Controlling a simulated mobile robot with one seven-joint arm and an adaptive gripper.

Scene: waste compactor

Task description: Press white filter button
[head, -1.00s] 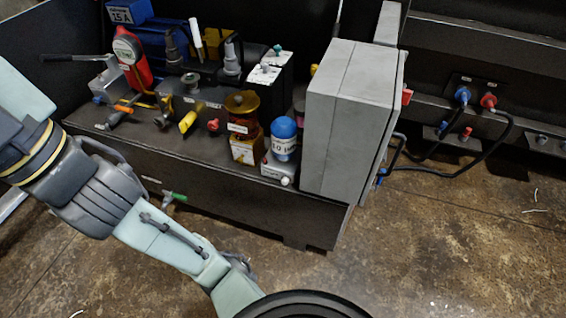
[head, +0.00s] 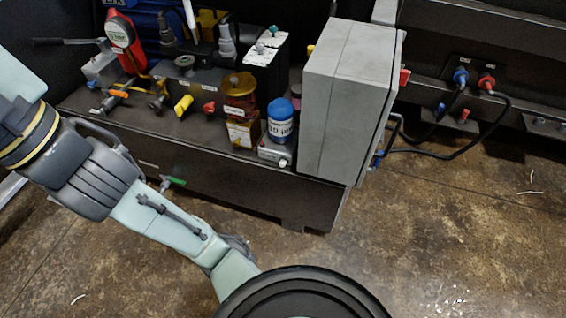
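The white filter button (head: 283,163) is a small round white knob on the front of a light grey block (head: 272,152). A blue-capped filter canister (head: 281,122) with a white label stands on that block. The block sits near the front edge of the dark machine bench, just left of the large grey cabinet. Nothing covers the button. My arm crosses the lower left of the head view, in front of the bench. My gripper is not visible in this view.
The grey cabinet (head: 345,102) stands right of the button, close by. An amber bowl (head: 239,98) stands to its left. Yellow and red knobs, a green-handled valve (head: 174,181) and a lever (head: 65,42) are further left. The brown floor (head: 450,220) at right is clear.

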